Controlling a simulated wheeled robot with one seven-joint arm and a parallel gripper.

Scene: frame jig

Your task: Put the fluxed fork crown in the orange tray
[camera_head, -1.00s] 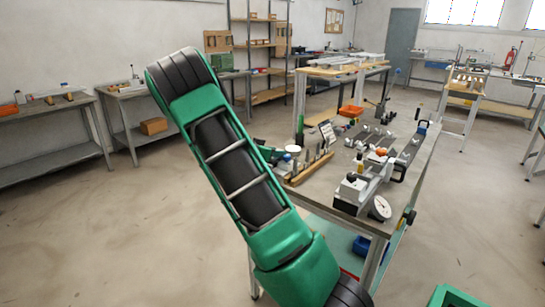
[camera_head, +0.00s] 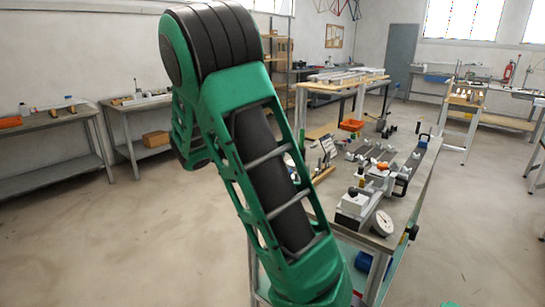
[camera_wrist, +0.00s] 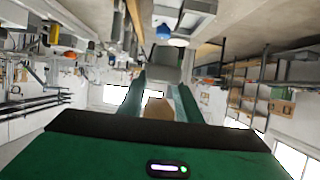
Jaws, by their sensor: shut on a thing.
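My gripper (camera_wrist: 160,88) shows only in the wrist view, which is upside down. Its two dark green fingers are shut on a grey piece (camera_wrist: 166,70) at their tips, seemingly the fork crown; its shape and any flux are hard to make out. In the head view my green arm hides the gripper and the near left part of the workbench. An orange tray (camera_head: 351,125) sits towards the far end of the workbench area, well beyond my arm. Another orange container (camera_head: 10,122) lies on the bench at the far left.
The workbench (camera_head: 405,215) carries a fixture, a dial gauge (camera_head: 382,222) and several small parts. A wooden-topped table (camera_head: 345,78) stands behind it. Side benches line the left wall, with a cardboard box (camera_head: 156,139) on a low shelf. Open floor lies left and right.

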